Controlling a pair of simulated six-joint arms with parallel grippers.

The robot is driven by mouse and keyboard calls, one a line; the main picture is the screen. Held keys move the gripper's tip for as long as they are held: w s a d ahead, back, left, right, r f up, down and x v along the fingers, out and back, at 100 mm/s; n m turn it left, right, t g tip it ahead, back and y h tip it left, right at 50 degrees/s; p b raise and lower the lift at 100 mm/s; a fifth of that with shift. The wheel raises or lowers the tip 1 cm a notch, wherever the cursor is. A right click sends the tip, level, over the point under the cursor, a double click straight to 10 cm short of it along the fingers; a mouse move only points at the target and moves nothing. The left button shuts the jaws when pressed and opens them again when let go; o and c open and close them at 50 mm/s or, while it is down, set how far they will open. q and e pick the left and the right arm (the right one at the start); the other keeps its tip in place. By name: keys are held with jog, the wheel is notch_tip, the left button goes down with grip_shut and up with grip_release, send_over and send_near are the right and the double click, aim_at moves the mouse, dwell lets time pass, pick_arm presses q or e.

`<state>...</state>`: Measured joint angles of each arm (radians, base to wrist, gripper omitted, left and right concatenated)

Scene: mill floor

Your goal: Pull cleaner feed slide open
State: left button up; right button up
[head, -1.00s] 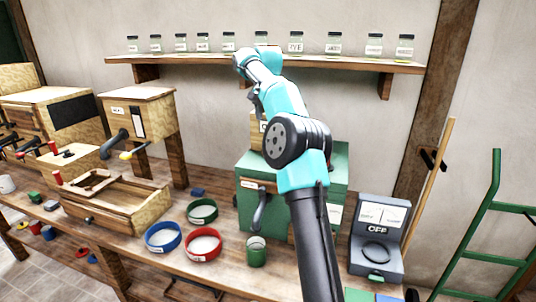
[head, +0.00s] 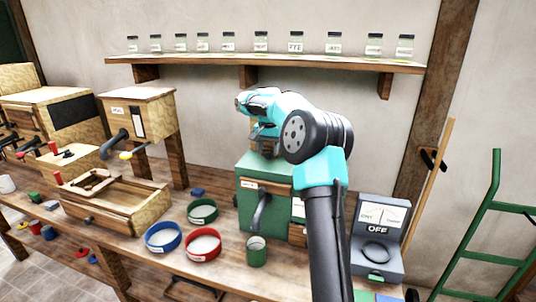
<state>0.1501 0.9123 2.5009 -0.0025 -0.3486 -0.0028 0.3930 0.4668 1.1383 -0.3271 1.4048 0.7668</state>
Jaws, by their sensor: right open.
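The cleaner appears to be the green box-shaped machine (head: 262,168) on the bench, with a dark handle (head: 262,208) on its front. A small wooden part (head: 253,133) stands on top, largely covered by my arm and gripper. I cannot make out the feed slide itself. My right gripper (head: 266,147) is open, just above the top of the machine by the wooden part. Whether it touches anything cannot be told. My left gripper is not in view.
A green cup (head: 256,253) stands before the machine. Red (head: 203,246), blue (head: 163,239) and green (head: 202,211) ringed sieves lie left of it. A grey scale (head: 378,245) stands to the right. A jar shelf (head: 215,64) hangs above.

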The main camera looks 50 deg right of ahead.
jog(key=shift+f, duration=0.95)
grip_shut()
